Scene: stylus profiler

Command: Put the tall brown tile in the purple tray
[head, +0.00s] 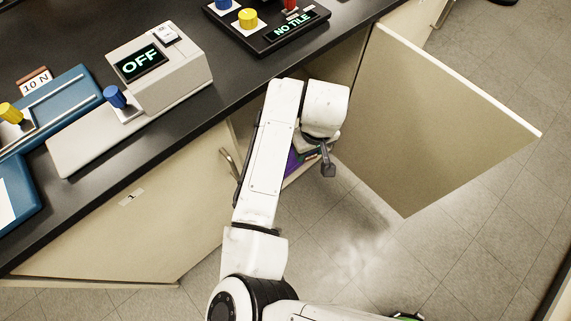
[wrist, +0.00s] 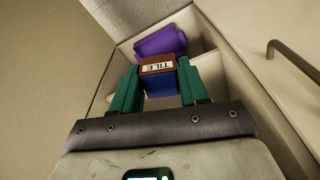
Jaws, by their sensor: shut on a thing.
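The brown tile (wrist: 157,66), with a white label reading TILE, is between the two green fingers of my gripper (wrist: 159,72) in the wrist view. The gripper is shut on it. A blue block-like part shows directly below the brown face; I cannot tell whether it belongs to the tile. The purple tray (wrist: 160,42) is beyond the tile, inside the cabinet, and the tile hides part of it. In the head view only a bit of purple (head: 293,161) shows beside my arm, which hides the fingers and tile.
The cabinet door (head: 430,120) stands wide open on the right. A closed cabinet front (head: 130,220) with a handle is on the left. Above is the black counter (head: 225,50), bearing an instrument reading OFF (head: 160,70) and a panel reading NO TILE (head: 292,27).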

